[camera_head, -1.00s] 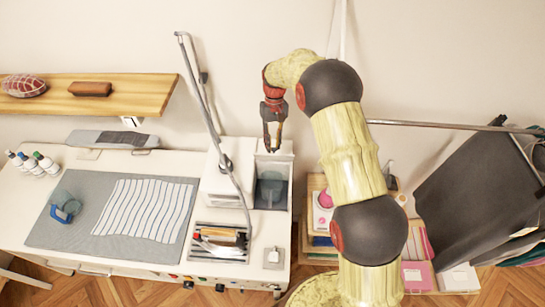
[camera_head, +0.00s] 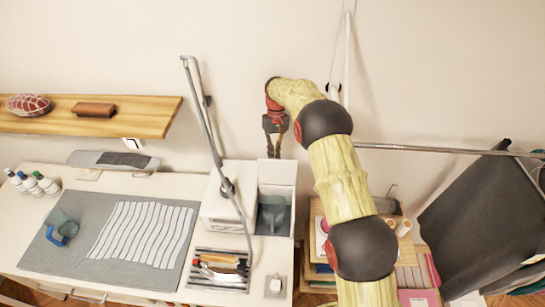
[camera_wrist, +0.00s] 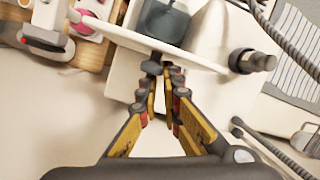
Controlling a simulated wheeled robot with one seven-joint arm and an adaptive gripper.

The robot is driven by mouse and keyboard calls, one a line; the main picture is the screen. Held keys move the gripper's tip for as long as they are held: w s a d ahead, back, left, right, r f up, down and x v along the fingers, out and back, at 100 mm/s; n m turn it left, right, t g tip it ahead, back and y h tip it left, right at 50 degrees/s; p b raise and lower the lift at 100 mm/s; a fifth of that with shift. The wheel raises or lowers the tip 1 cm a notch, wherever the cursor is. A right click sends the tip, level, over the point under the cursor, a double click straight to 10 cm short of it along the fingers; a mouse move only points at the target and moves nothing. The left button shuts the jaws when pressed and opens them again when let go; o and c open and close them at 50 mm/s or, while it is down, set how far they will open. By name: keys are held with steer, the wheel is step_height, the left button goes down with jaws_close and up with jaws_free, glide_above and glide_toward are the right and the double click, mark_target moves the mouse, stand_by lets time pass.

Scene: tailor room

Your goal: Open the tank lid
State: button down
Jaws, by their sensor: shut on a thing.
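The tank (camera_head: 290,224) is a white box at the right end of the worktable, and its compartment is open at the top. A clear grey container (camera_head: 271,212) stands inside it. The white tank lid (camera_head: 281,172) stands raised at the back of the compartment. My gripper (camera_head: 273,156) is at the lid's upper edge in the head view. In the wrist view, my gripper (camera_wrist: 160,66) has its fingertips brought together on the edge of the lid (camera_wrist: 122,36). The fingers partly hide the contact there.
A thin jointed metal arm (camera_head: 212,130) rises just left of the tank. A wooden shelf (camera_head: 50,119) is on the wall at left. A metal rail (camera_head: 430,149) and dark cloth (camera_head: 480,215) are at right. The wall is close behind my gripper.

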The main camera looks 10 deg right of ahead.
steer(key=shift+s+d+f, duration=0.3)
steer(key=shift+d+f, duration=0.3)
steer(key=shift+d, duration=0.05)
steer(key=c, duration=2.4)
jaws_free()
steer(key=shift+d, duration=0.1)
steer(key=shift+o, duration=1.3)
steer(key=shift+w+d+r, duration=0.1)
steer(key=shift+d, duration=0.25)
steer(key=o, duration=0.5)
steer(key=shift+w+r, duration=0.15)
steer(key=shift+r, duration=0.1)
steer(key=shift+a+r, duration=0.1)
steer(key=shift+a, duration=0.05)
steer(key=shift+a, duration=0.1)
step_height(320, 180, up, 10)
